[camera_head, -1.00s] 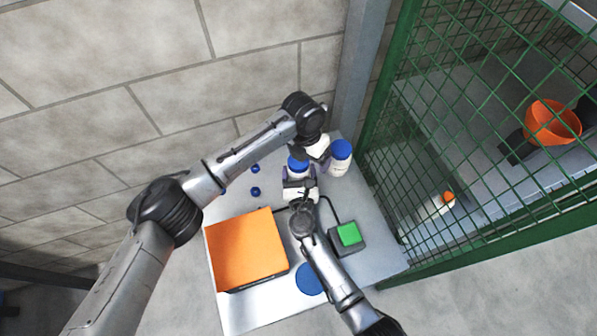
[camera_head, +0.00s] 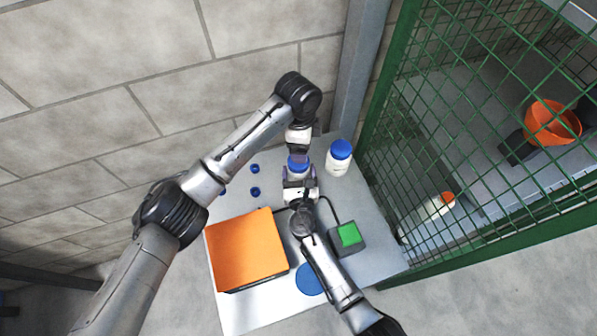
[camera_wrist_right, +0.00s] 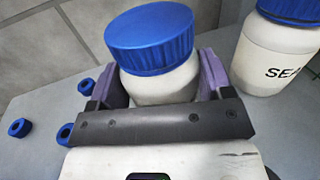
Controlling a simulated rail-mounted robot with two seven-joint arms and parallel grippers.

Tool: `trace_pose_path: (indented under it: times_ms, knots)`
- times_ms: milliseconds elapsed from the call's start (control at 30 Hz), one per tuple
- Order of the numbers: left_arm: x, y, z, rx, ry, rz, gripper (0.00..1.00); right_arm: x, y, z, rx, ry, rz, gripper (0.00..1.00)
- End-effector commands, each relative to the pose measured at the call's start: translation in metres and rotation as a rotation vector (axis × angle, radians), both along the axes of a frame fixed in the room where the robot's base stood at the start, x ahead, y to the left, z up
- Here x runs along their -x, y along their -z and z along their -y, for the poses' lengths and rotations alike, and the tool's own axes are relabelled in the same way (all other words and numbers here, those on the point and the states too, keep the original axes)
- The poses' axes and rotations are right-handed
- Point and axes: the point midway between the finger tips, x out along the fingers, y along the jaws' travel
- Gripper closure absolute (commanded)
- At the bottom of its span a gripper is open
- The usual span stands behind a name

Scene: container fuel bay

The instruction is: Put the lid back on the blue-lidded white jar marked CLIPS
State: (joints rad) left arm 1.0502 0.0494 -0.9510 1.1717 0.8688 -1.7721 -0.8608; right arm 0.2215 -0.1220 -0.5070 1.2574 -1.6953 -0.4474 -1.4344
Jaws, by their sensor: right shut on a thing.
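A white jar with a blue lid (camera_head: 297,165) stands between the fingers of my right gripper (camera_head: 299,180). In the right wrist view the purple-padded fingers of that gripper (camera_wrist_right: 165,85) are shut on the white jar body (camera_wrist_right: 160,88), and the blue lid (camera_wrist_right: 150,38) sits on its top. No marking on this jar can be read. My left gripper (camera_head: 299,152) is just behind the lid in the head view. Its fingertips are small and dark, so I cannot tell whether it is open. It does not show in the right wrist view.
A second blue-lidded white jar (camera_head: 339,158) stands to the right; its label starts "SEA" in the wrist view (camera_wrist_right: 282,52). Small blue nuts (camera_head: 255,191), an orange box (camera_head: 246,248), a green-topped block (camera_head: 348,235) and a blue disc (camera_head: 310,278) occupy the table. Green mesh (camera_head: 440,150) borders the right.

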Motion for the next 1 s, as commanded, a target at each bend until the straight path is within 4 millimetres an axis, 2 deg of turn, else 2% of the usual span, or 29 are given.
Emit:
trace_pose_path:
  times_ms: [300,500,733,1000]
  knots:
    - [0.0009,0.0002,-0.0070,-0.035,-0.646,-0.028,0.16,0.0004,0.0008,-0.0003,0.000,-0.001,-0.002,0.93]
    - [0.0022,0.0004,-0.0089,-0.043,-0.970,-0.042,0.16,0.0004,0.0008,-0.0003,0.000,-0.001,-0.001,0.93]
    - [0.0025,0.0004,-0.0093,-0.042,-1.197,-0.049,0.16,0.0004,0.0008,-0.0003,0.000,-0.001,-0.001,0.93]
    - [0.0024,0.0004,-0.0092,-0.040,-1.277,-0.052,0.16,0.0003,0.0007,-0.0004,0.000,-0.001,-0.001,0.93]
